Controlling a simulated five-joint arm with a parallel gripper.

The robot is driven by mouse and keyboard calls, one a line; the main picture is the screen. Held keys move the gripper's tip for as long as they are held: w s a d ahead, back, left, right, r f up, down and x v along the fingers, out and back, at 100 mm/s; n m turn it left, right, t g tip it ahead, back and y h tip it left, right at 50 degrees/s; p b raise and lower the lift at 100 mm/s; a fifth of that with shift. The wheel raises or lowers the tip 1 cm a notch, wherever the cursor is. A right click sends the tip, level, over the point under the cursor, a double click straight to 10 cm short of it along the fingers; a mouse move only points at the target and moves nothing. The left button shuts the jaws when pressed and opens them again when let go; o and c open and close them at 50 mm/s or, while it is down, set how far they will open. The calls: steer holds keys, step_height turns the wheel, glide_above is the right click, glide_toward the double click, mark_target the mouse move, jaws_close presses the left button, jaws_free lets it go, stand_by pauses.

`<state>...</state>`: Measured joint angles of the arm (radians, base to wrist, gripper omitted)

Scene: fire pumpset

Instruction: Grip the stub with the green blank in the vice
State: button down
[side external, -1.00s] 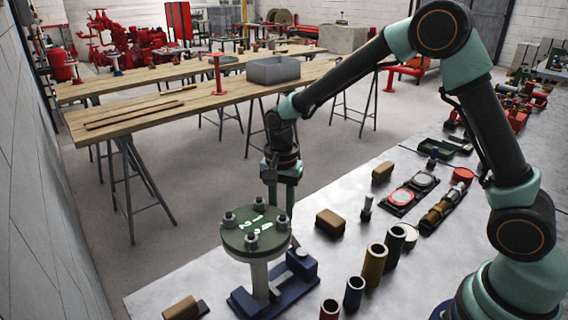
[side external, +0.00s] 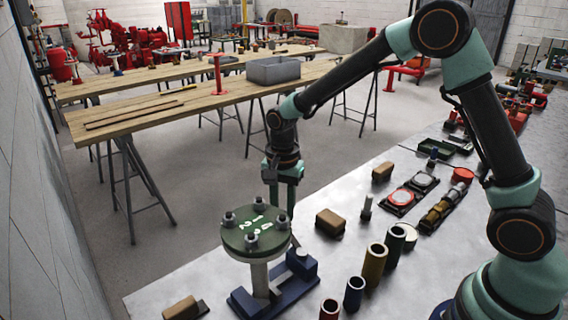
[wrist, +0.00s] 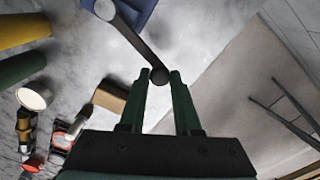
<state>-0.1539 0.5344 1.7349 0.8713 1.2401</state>
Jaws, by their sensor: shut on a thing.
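The green blank (side external: 255,232), a round plate with bolts and white marks, sits level on top of the pale stub (side external: 260,278). The stub stands upright at the blue vice (side external: 301,266) near the bench edge; whether the jaws touch it is hard to see. My gripper (side external: 285,208) is just behind the blank, its fingertips partly hidden by it. In the wrist view, my gripper (wrist: 160,77) is shut on the ball end of the vice's dark handle bar (wrist: 133,37). The bar slants up toward the blue vice (wrist: 138,12).
A brown block (side external: 330,222) lies right of the vice. Dark blue (side external: 354,292), ochre (side external: 375,265) and green (side external: 395,245) cylinders stand in front of my arm. Another brown block (side external: 181,308) is at the front left.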

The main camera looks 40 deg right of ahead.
steer(key=shift+s+d+r+m, duration=0.1)
steer(key=shift+s+d+m, duration=0.45)
steer(key=shift+d+m, duration=0.45)
steer(key=shift+s+d+f+m, duration=0.1)
steer(key=shift+s+d+m, duration=0.5)
steer(key=shift+m, duration=0.75)
steer(key=shift+s+d+r+m, duration=0.1)
steer(key=shift+s+d+m, duration=0.4)
steer(key=shift+d+m, duration=0.5)
steer(key=shift+a, duration=0.2)
steer(key=c, duration=0.6)
jaws_free()
step_height(320, 180, up, 12)
